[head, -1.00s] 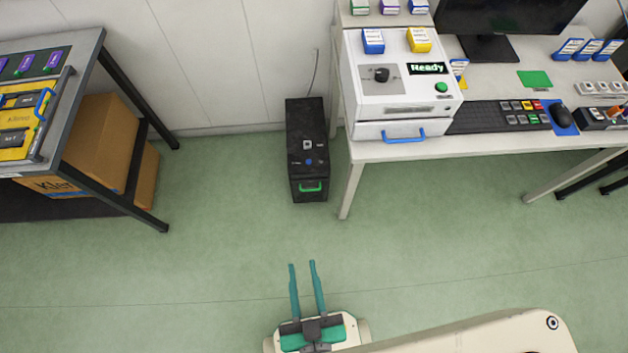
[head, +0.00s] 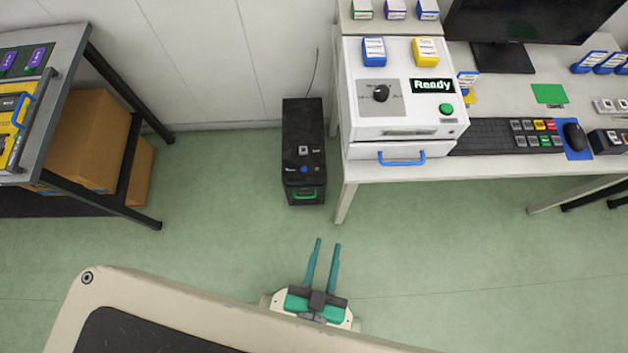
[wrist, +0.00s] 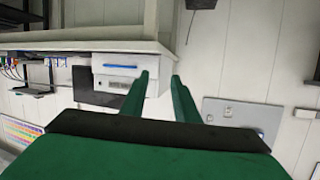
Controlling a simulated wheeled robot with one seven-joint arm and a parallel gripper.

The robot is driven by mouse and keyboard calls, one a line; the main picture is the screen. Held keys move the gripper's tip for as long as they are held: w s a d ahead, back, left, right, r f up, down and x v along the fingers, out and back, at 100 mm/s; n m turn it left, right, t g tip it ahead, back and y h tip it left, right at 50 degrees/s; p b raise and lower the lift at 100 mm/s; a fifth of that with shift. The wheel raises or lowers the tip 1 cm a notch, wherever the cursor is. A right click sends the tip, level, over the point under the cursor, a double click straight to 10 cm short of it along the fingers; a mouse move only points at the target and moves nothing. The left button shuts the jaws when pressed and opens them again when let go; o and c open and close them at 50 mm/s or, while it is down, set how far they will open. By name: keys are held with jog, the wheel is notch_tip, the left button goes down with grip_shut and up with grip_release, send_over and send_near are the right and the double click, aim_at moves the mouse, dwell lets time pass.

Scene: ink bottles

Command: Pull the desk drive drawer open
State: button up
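A white drive unit (head: 405,95) stands on the desk at the right in the head view. Its drawer (head: 362,151) is at the bottom front, looks closed, and has a blue handle (head: 402,158). In the wrist view, which looks upside down, the drawer's blue handle (wrist: 120,66) shows to the left of my fingers. My gripper (head: 328,243) is open and empty over the floor, in front of and left of the desk, well apart from the handle. Its green fingers (wrist: 161,76) stand apart in the wrist view.
A black tower (head: 302,140) with a green handle stands on the floor left of the desk leg (head: 345,200). A keyboard (head: 495,136), mouse and monitor are on the desk. A dark-framed table (head: 60,110) is at left. The green floor between is clear.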

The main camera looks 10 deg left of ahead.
jog(key=w+a+f+m+g, duration=0.1)
jog(key=w+f+m, duration=0.1)
jog(key=f, duration=0.5)
jog(key=w+a+f+m+g+y, duration=0.1)
jog(key=w+f+g, duration=0.15)
jog(key=f, duration=0.45)
jog(key=w+a+f+m+g, duration=0.1)
jog(key=w+a+f+m, duration=0.15)
jog(key=f, duration=0.45)
jog(key=m+g, duration=0.8)
send_near(305, 197)
jog(key=shift+h, duration=0.3)
jog(key=shift+x, duration=3.65)
jog(key=shift+a, duration=0.2)
jog(key=shift+c, duration=0.7)
grip_shut()
